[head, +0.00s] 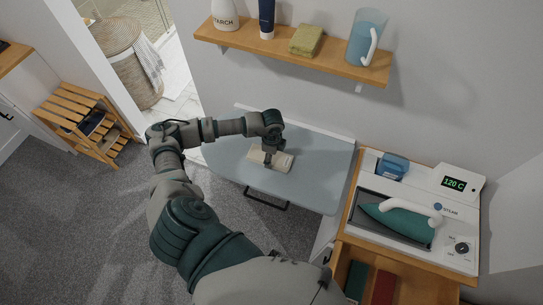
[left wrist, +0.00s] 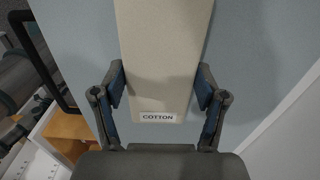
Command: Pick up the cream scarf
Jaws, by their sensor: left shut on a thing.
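The cream scarf (head: 284,162) lies folded flat on the blue-grey ironing board (head: 318,180). In the left wrist view the scarf (left wrist: 165,60) runs up from between the fingers and bears a white label reading COTTON. My left gripper (head: 268,161) reaches down onto the scarf from above. In the left wrist view its two fingers (left wrist: 160,95) stand on either side of the scarf, shut on its edges. I cannot tell whether the scarf is lifted off the board. My right gripper is not in view.
An ironing station (head: 412,215) with a teal iron (head: 398,218) stands at the right. A slatted wooden rack (head: 85,120) stands at the left on carpet.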

